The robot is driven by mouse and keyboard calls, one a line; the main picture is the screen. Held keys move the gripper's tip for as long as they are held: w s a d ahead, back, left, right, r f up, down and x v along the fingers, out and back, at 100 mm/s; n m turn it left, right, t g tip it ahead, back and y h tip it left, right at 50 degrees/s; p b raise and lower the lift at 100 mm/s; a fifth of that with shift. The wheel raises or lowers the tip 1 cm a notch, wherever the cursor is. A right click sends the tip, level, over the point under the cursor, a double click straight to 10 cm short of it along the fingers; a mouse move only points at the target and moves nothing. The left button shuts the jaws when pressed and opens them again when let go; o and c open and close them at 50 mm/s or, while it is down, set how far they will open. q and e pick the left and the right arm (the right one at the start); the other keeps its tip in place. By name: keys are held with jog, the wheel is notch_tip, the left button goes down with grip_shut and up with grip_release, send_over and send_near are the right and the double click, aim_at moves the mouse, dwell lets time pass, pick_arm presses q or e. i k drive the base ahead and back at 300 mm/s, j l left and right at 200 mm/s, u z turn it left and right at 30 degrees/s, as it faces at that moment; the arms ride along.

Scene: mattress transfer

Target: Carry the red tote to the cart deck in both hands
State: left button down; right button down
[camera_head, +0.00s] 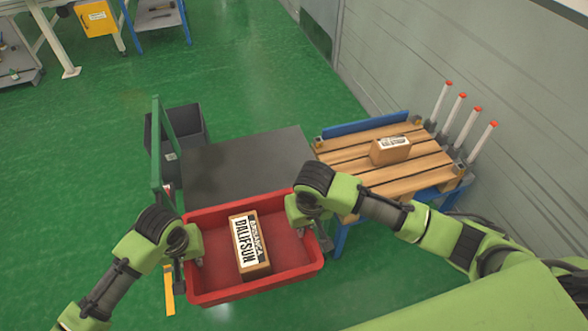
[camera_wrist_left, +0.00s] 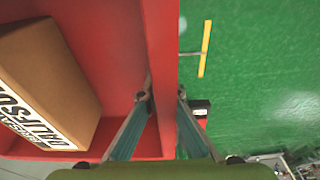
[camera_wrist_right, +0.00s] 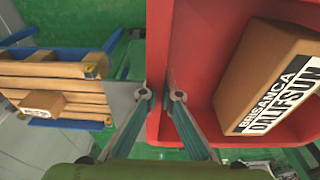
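The red tote (camera_head: 300,278) is in front of me with a brown labelled box (camera_head: 249,246) lying inside. My left gripper (camera_head: 186,262) is at the tote's left wall; in the left wrist view its fingers (camera_wrist_left: 161,96) straddle the red wall and look closed on it. My right gripper (camera_head: 310,230) is at the right wall; in the right wrist view its fingers (camera_wrist_right: 160,95) pinch that wall. The dark cart deck (camera_head: 250,160) is just beyond the tote, whose far rim overlaps its near edge in the picture. The tote's height above the floor is unclear.
A green upright frame (camera_head: 157,145) stands at the deck's left, with a dark bin (camera_head: 188,125) behind it. A slatted wooden pallet (camera_head: 350,155) on a blue stand, bearing a small box (camera_head: 390,150), is close on the right. The visible deck is bare.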

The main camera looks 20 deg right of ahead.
aim_at(281, 179)
jog(key=i+l+z, duration=0.1)
jog(key=z, duration=0.95)
jog(key=i+l, duration=0.1)
jog(key=i, duration=0.25)
jog(key=i+u, duration=0.25)
jog(key=u, duration=0.2)
jog(key=i+u, duration=0.25)
jog(key=u, duration=0.25)
jog(key=i+l+u, duration=0.15)
jog(key=i, duration=0.15)
